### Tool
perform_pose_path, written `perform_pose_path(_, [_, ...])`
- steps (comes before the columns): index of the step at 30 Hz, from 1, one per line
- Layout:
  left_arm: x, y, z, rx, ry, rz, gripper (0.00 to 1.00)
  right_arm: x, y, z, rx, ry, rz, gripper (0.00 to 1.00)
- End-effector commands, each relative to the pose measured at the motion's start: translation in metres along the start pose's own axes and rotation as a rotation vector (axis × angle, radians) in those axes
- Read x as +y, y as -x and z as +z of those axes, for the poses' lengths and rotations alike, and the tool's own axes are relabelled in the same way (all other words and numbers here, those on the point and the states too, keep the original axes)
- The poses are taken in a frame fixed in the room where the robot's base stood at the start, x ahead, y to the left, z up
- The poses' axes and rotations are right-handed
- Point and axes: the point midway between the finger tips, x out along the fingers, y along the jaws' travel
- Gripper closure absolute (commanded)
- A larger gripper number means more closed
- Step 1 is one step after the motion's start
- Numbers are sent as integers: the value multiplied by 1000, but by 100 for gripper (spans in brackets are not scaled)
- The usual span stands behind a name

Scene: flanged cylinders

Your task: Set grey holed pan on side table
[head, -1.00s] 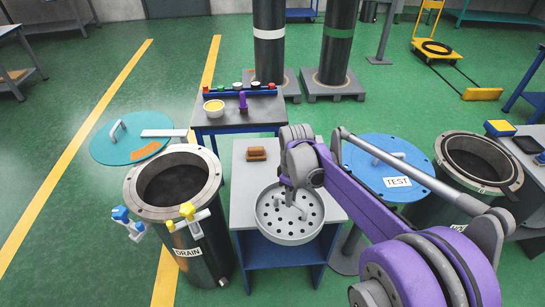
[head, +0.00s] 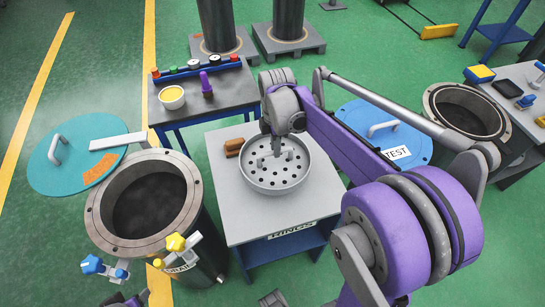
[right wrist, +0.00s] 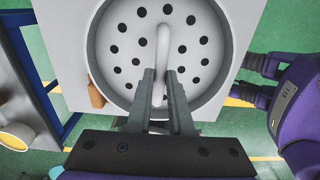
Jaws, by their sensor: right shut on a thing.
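The grey holed pan (head: 258,181) is round and shallow, with a ring of holes and an upright loop handle. It is over the middle of a grey-topped table (head: 305,207) labelled RINGS; I cannot tell whether its base touches the top. My right gripper (head: 276,150) is shut on the handle from above. The right wrist view shows the fingers (right wrist: 160,76) on either side of the handle, with the pan (right wrist: 205,85) level beneath. My left gripper is not clearly seen.
A brown block (head: 234,147) lies just beside the pan at the back left. An open drum (head: 107,230) with valves stands left, a blue TEST lid (head: 375,112) right. The RINGS table's front is bare.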

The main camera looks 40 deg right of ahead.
Motion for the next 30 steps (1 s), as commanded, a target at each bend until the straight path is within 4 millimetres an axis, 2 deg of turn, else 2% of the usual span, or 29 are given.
perform_pose_path(12, [0,-4,3,-2,0,0,50,0,-50,0,0,-1,0,100])
perform_pose_path(25, [0,-6,5,-3,0,0,50,0,-57,0,0,-2,0,100])
perform_pose_path(26, [0,-6,5,-3,0,0,50,0,-58,0,0,-2,0,79])
perform_pose_path(30, [0,-6,4,-3,0,0,50,0,-57,0,0,-2,0,54])
